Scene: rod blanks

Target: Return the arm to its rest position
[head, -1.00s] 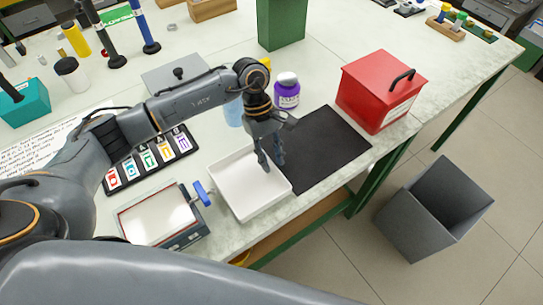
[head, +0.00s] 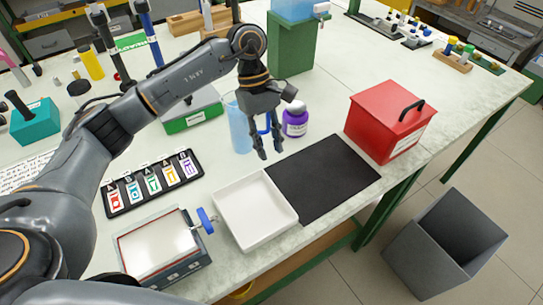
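My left arm reaches in from the left over the bench. Its gripper (head: 268,148) hangs fingers-down above the back edge of the white tray (head: 256,212), with the two fingers apart and nothing between them. The tray looks empty. My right gripper is not in the head view. No rod blank can be made out in the tray or at the gripper.
Close around the gripper are a purple-labelled bottle (head: 295,119), a blue cylinder (head: 238,128) and a black mat (head: 322,178). A red box (head: 388,122) stands right, a lettered rack (head: 152,182) left, a vise-like device (head: 160,248) in front. A grey bin (head: 445,245) stands on the floor.

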